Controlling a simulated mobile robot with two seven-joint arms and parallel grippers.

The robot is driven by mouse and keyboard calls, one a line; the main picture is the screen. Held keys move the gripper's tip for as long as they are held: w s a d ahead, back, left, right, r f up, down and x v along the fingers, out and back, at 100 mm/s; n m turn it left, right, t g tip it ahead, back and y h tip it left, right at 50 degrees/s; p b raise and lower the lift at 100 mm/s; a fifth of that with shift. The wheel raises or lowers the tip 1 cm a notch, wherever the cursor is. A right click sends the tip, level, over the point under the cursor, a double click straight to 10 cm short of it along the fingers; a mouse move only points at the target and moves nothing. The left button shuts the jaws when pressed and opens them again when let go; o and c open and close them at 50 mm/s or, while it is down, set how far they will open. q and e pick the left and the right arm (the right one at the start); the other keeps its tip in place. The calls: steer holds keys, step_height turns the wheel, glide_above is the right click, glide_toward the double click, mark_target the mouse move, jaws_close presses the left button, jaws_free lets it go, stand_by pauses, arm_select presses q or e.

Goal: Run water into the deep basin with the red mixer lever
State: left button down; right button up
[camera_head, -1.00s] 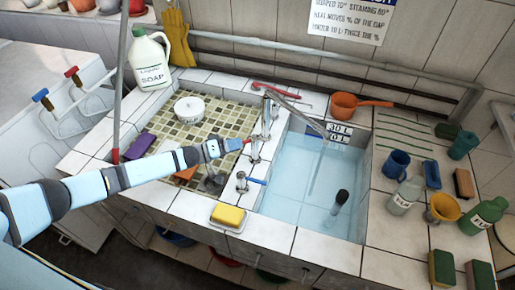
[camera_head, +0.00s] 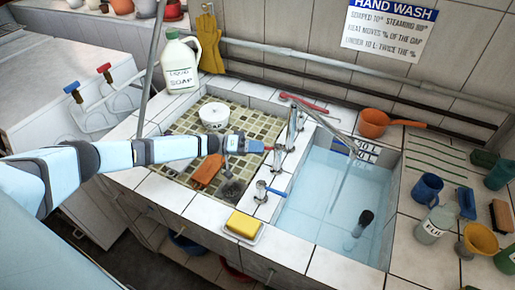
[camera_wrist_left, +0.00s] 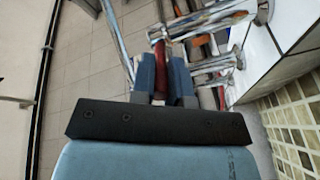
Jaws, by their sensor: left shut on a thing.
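The red mixer lever (camera_head: 268,148) sticks out left from the chrome mixer (camera_head: 291,130) between the two basins. My left gripper (camera_head: 256,147) reaches over the tiled basin to it. In the left wrist view the blue fingers (camera_wrist_left: 162,80) are shut on the red lever (camera_wrist_left: 161,52). The spout slants right over the deep basin (camera_head: 400,200), which holds clear pale-blue water. A thin pale streak (camera_head: 340,190) runs down below the spout and looks like a water stream. A blue lever (camera_head: 278,192) sits on a separate tap in front. My right gripper is not in view.
A yellow sponge (camera_head: 243,224) in a dish lies on the front ledge. A white tub (camera_head: 214,115) and orange block (camera_head: 207,170) are in the tiled basin. A dark-topped plunger-like object (camera_head: 362,220) stands in the water. Cups and bottles crowd the right ledge.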

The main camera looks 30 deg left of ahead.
arm_select(q)
steer(key=c, duration=1.1)
jaws_free()
steer(key=shift+b+v, duration=1.2)
steer(key=shift+v, duration=5.7)
